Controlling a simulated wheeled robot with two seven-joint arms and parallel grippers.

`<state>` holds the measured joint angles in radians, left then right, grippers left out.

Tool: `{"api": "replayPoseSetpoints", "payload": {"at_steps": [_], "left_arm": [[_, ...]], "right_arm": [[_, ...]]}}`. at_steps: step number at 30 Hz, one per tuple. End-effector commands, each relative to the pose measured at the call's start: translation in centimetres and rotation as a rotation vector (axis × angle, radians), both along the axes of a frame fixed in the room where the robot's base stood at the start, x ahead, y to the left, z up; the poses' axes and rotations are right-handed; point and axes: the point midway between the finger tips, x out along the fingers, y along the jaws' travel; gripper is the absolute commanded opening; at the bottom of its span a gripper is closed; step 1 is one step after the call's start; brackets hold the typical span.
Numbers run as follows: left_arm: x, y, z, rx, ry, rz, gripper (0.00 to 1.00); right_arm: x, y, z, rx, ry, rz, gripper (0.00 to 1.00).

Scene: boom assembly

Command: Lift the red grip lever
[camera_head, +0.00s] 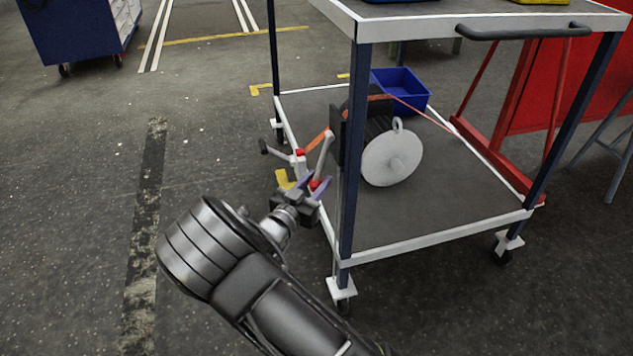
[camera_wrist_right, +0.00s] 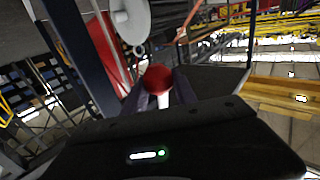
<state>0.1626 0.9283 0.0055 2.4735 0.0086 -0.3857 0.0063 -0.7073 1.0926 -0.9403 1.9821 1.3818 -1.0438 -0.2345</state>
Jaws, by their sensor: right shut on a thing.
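The red grip lever shows in the right wrist view as a round red knob (camera_wrist_right: 158,78) on a pale stem, between my two fingers. In the head view its red end (camera_head: 316,184) is at the tip of my right gripper (camera_head: 311,187), beside the cart's left front post. My right gripper (camera_wrist_right: 158,92) is shut on the red knob. A pale arm (camera_head: 325,155) rises just above the red end. Another small red part (camera_head: 300,152) sits on a white fitting a little up and left. My left gripper is not in view.
The cart's lower shelf (camera_head: 440,225) carries a dark reel with a white disc (camera_head: 390,158) and a blue bin (camera_head: 400,88). The front post (camera_head: 352,160) stands close to my right gripper. Open floor lies to the left; a blue cabinet (camera_head: 75,30) stands far left.

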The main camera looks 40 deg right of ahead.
Motion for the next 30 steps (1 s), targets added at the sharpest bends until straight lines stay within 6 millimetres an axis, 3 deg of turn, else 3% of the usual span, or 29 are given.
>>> {"api": "replayPoseSetpoints", "payload": {"at_steps": [3,30], "left_arm": [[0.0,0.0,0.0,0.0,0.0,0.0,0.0],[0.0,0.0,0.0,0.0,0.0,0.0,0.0]], "right_arm": [[0.02,0.03,-0.02,0.0,0.0,0.001,0.0],[0.03,0.05,-0.04,0.001,0.0,0.001,0.0]]}}
